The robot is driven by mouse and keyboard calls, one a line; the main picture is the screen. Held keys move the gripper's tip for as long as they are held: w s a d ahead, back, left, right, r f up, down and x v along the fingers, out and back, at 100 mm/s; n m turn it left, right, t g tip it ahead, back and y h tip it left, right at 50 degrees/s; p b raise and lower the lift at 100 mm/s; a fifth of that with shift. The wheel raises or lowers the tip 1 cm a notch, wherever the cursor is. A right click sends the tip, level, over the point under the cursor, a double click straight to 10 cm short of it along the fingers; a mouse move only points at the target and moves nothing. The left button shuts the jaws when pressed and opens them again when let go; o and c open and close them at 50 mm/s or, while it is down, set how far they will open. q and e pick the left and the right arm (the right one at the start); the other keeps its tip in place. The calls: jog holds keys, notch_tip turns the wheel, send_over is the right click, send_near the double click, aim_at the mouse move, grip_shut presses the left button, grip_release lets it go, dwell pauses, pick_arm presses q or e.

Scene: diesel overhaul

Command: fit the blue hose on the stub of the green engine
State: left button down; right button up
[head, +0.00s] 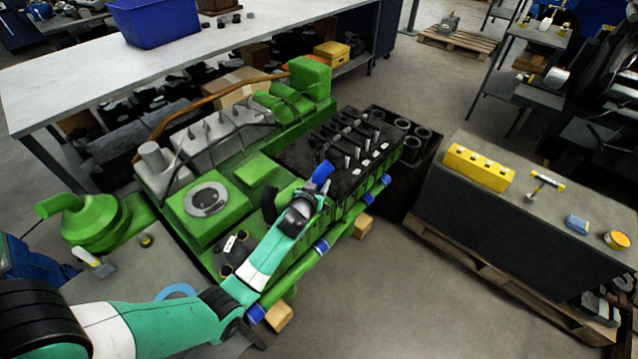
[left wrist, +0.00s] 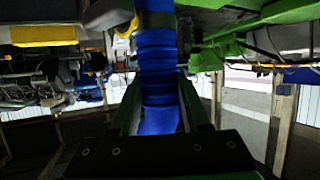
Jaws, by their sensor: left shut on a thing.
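The green engine (head: 258,172) stands in the middle of the head view. My left arm reaches over its near side. My left gripper (head: 312,190) is shut on the blue hose (head: 322,174), whose upper end sticks out past the fingers. In the left wrist view the ribbed blue hose (left wrist: 158,62) runs upright between the two fingers (left wrist: 160,112). The hose is above the engine's near side, and I cannot tell whether it touches anything. I cannot make out the stub; my arm hides part of that side. My right gripper is not in view.
A green pipe with blue bands (head: 320,246) runs along the engine's near side. A grey bench (head: 540,215) with a yellow block (head: 478,167) stands at right. A long workbench (head: 60,97) with a blue bin (head: 155,20) is behind.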

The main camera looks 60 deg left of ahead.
pick_arm(q)
jog(key=shift+f+b, duration=0.95)
jog(key=shift+f, duration=0.1)
dwell(0.4)
jog(key=shift+c, duration=1.5)
grip_release()
jog(key=p+v, duration=0.4)
jog(key=v, duration=0.7)
jog(key=shift+s+d, duration=0.2)
